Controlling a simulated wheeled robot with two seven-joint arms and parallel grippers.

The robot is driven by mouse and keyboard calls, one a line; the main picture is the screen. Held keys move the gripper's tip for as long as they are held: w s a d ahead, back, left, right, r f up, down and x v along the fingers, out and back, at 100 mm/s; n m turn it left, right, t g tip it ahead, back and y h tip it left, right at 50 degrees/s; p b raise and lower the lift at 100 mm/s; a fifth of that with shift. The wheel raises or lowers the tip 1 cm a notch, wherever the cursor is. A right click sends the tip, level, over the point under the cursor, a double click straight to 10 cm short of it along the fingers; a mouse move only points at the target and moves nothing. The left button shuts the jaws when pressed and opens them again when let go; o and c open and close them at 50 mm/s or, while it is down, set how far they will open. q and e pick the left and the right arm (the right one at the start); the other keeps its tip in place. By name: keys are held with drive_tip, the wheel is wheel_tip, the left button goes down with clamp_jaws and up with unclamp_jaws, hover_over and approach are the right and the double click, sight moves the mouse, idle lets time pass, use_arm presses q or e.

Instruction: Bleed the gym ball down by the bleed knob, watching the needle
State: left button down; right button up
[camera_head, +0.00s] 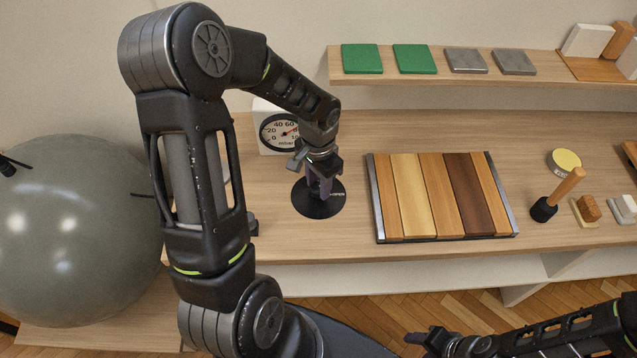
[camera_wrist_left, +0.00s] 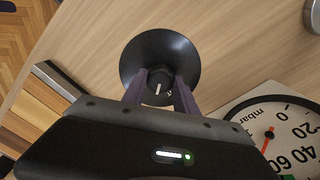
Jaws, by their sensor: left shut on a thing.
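The grey-green gym ball (camera_head: 75,235) is round and stands at the left. The bleed knob (camera_wrist_left: 158,85) is small and black with a white mark, in the middle of a black round base (camera_head: 305,204) on the bench. My left gripper (camera_head: 320,190) points down over that base, its purple fingers closed on either side of the knob; it also shows in the wrist view (camera_wrist_left: 160,92). The white gauge (camera_head: 279,131) stands just behind; its red needle points to the upper right, exact reading unclear. It shows partly in the wrist view (camera_wrist_left: 285,130). My right gripper (camera_head: 430,341) is low, in front of the bench.
A slatted wooden board (camera_head: 436,196) lies right of the knob. A wooden-handled tool (camera_head: 558,195), a yellow-topped tin (camera_head: 565,162) and small blocks stand farther right. Green (camera_head: 362,58) and grey tiles lie on the shelf (camera_head: 440,76) behind. Bare bench lies between base and board.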

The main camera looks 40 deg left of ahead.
use_arm(q)
drive_tip(key=shift+m, duration=0.6)
drive_tip(key=c, duration=0.9)
unclamp_jaws()
drive_tip(key=shift+c, duration=0.2)
drive_tip(key=shift+r, duration=0.1)
wheel_tip(320, 180, up, 8)
drive_tip(key=shift+f, duration=0.15)
